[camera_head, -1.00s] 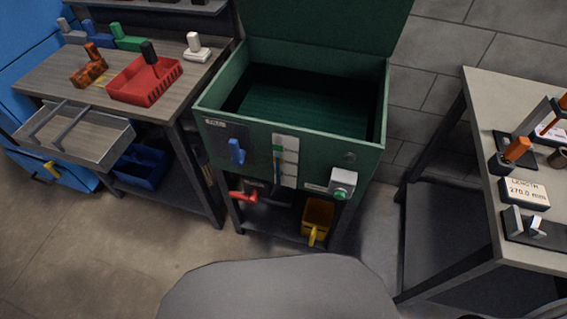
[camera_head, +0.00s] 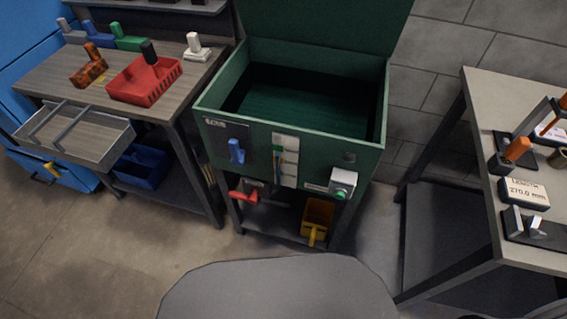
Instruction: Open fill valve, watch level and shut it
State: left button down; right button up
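A green tank (camera_head: 330,150) with its lid raised stands in the middle of the view. A blue lever handle (camera_head: 236,151) sits on the dark plate at the left of its front, under a small label that may read "FILL". A level gauge (camera_head: 285,160) with white panels and a green strip is right of the lever. A red handle (camera_head: 243,196) sticks out below the front. Neither of my grippers is in view.
A workbench (camera_head: 50,82) with a red tray (camera_head: 145,82), coloured handled blocks and an open drawer (camera_head: 75,135) stands left. A yellow scoop (camera_head: 316,220) is under the tank. A measuring table (camera_head: 485,90) stands right. The floor in front left is clear.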

aim_at(239, 154)
jog(key=k, duration=1.35)
jog(key=z, duration=0.8)
jog(key=i, duration=1.05)
jog(key=u, duration=0.05)
